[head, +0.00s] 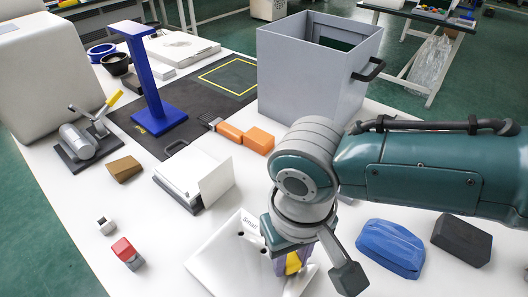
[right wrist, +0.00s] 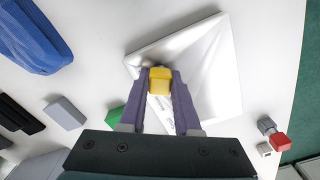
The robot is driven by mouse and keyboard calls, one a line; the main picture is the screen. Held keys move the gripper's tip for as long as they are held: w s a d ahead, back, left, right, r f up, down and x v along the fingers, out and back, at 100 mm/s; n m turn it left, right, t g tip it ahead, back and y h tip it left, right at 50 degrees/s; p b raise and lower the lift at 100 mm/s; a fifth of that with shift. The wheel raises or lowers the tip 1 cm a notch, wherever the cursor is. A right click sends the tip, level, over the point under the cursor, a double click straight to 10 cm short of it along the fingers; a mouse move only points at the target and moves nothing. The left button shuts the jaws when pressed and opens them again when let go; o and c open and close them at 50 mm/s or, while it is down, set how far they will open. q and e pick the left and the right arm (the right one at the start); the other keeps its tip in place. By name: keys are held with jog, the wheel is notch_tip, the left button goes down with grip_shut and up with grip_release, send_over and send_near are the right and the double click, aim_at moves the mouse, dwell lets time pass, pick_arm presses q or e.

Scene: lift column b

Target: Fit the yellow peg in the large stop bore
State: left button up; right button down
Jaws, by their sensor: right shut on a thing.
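The yellow peg (head: 292,264) is held between the purple fingers of my right gripper (head: 293,258), low over the front right part of a white plate. In the right wrist view the yellow peg (right wrist: 159,80) sits between the fingertips, with the plate (right wrist: 208,60) behind it. The white plate (head: 215,258) looks tilted and has dark holes and a label reading "Small" along its upper part. The large bore is not clearly seen; my gripper covers part of the plate. I cannot tell whether the peg's lower end touches the plate. My left gripper is out of view.
A blue block (head: 390,247) and a dark block (head: 461,240) lie right of my gripper. A white angled stand (head: 203,180) is behind the plate; a red-and-grey piece (head: 127,252) lies left. A large grey bin (head: 315,70) stands behind. White table shows left of the plate.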

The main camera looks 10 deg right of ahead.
jog(key=c, duration=0.5)
grip_release()
jog(key=shift+c, duration=0.2)
notch_tip(320, 180, up, 9)
jog(key=p, duration=0.3)
jog(key=shift+p, duration=0.35)
jog(key=shift+r, duration=0.45)
